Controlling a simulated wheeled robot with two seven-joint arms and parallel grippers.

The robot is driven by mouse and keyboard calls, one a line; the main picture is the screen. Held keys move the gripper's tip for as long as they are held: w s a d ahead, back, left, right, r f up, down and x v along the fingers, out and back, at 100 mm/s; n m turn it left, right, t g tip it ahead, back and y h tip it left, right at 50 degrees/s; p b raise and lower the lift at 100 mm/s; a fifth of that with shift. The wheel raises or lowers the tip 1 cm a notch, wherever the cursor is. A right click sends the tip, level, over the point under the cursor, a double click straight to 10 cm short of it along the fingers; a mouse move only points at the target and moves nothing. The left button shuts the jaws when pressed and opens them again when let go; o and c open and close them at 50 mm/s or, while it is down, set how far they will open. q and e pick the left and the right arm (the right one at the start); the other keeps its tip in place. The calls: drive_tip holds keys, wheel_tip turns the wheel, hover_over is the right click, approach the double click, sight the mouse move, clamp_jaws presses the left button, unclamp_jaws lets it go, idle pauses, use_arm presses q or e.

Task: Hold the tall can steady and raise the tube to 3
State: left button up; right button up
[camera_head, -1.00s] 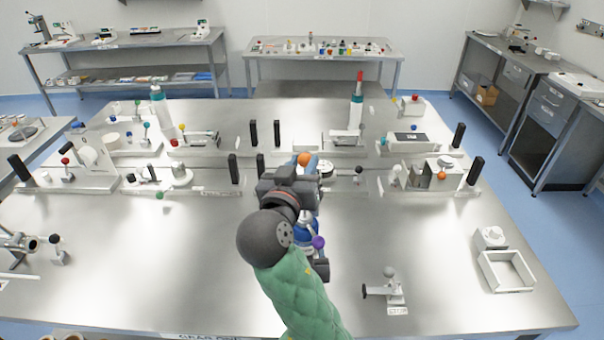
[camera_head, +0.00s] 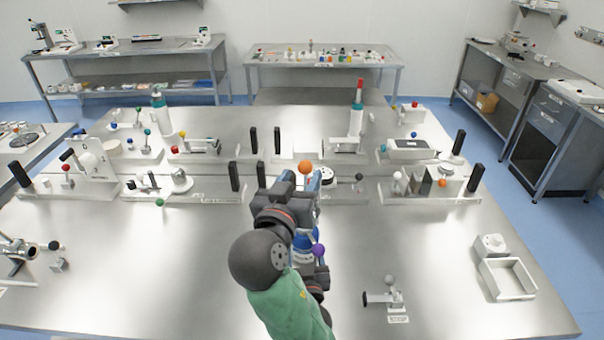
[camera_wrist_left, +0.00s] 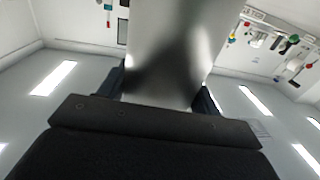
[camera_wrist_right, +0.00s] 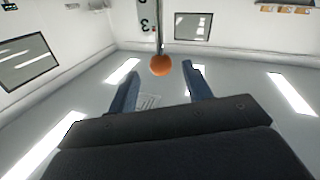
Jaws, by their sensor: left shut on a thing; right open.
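A broad shiny metal cylinder, apparently the tall can (camera_wrist_left: 165,50), fills the middle of the left wrist view. My left gripper (camera_wrist_left: 160,92) is shut on it, one finger at each side. My right gripper (camera_head: 303,183) is open near the table's middle. In the right wrist view, an orange ball (camera_wrist_right: 160,65) on a thin rod stands just beyond and between my right fingertips (camera_wrist_right: 163,76). A white scale strip (camera_wrist_right: 145,16) marked 3 is behind the rod. The ball also shows above the gripper in the head view (camera_head: 305,166). My right arm hides the can and tube there.
A purple ball (camera_head: 318,250) and a blue part (camera_head: 303,240) show close to my right forearm. Fixtures with coloured knobs and black upright handles (camera_head: 475,177) line the table's middle. A white tray (camera_head: 507,279) is at right.

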use_arm(q)
drive_tip(key=shift+f, duration=0.25)
use_arm(e)
drive_tip(key=shift+v, duration=2.9)
drive_tip(key=shift+f, duration=0.15)
use_arm(q)
drive_tip(key=shift+r, duration=0.2)
use_arm(e)
drive_tip(key=shift+w+f, duration=0.1)
drive_tip(key=shift+f, duration=0.1)
use_arm(q)
drive_tip(key=shift+w+r, duration=0.1)
drive_tip(key=shift+r, duration=0.15)
use_arm(e)
drive_tip(key=shift+a, duration=0.1)
use_arm(q)
drive_tip(key=o, duration=1.6)
